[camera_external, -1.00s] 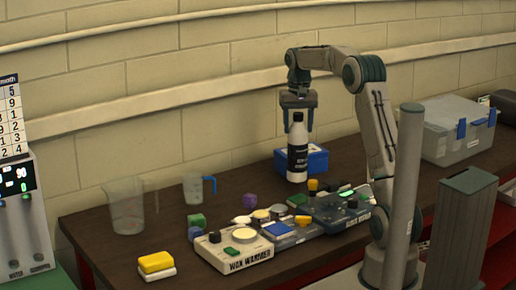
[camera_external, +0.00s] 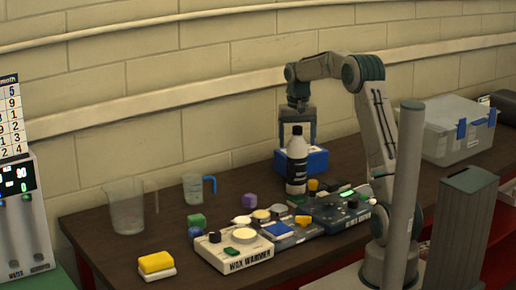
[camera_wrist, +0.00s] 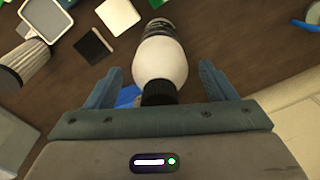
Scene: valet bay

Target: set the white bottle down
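The white bottle (camera_external: 296,158) has a black cap and a dark label. It stands upright, apparently on the dark tabletop, in front of a blue box. In the wrist view the bottle (camera_wrist: 159,65) is seen from above, its cap towards my palm. My gripper (camera_external: 297,140) points down over the bottle's top. Its two fingers (camera_wrist: 162,75) are open on either side of the bottle's shoulder, with a visible gap on each side. The bottle's base is partly hard to make out beside the nearby items.
The blue box (camera_external: 317,160) is close behind the bottle. Several small devices, including the wax warmer (camera_external: 222,259), crowd the table in front. Clear jugs (camera_external: 126,210) stand to the left. A grey lidded bin (camera_external: 450,140) is at the right.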

